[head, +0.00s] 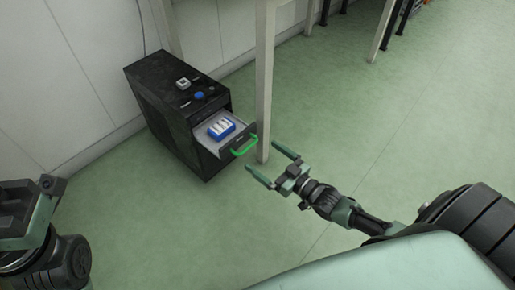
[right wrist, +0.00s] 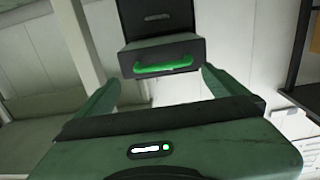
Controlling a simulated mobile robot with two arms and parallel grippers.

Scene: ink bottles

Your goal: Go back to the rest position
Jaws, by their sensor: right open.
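My right gripper (head: 261,156) is open and empty, with its two fingers pointing at the green handle (head: 244,146) of an open drawer. The fingers look apart from the handle. In the right wrist view, the handle (right wrist: 163,66) shows beyond and between the two spread fingers (right wrist: 160,88). My left gripper (head: 30,210) is only partly in view at the left edge of the head view. Its fingertips and jaw opening cannot be made out.
A black cabinet (head: 150,100) stands against the wall, its drawer (head: 208,142) pulled out with a blue and white item (head: 221,127) inside. Small things, including a blue one (head: 200,95), lie on top. A pale table leg (head: 264,80) stands close right. Green floor is open in front.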

